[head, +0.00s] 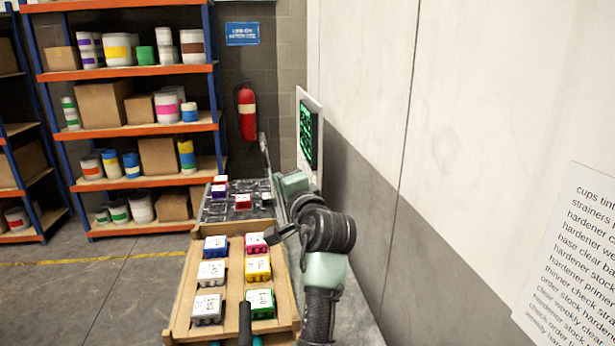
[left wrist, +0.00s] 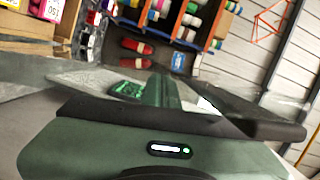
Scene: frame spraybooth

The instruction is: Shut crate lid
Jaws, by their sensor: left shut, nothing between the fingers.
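The crate (head: 212,212) stands behind the wooden tray in the head view, with dark compartments and a few red and purple tins. A thin pale upright panel (head: 264,152) rises at its back right and looks like its lid, seen nearly edge-on. My left gripper (head: 284,186) is shut and empty at the crate's right side, close to this panel. In the left wrist view, the gripper (left wrist: 166,88) shows with its green body below. I cannot tell whether it touches the lid.
A wooden tray (head: 183,300) with several coloured, labelled tins stands in front of the crate. A green-lit screen (head: 308,135) is close behind my left gripper. The wall (head: 450,130) bounds the right side. Shelves (head: 130,72) and a red extinguisher (head: 247,113) stand behind. Floor at left is clear.

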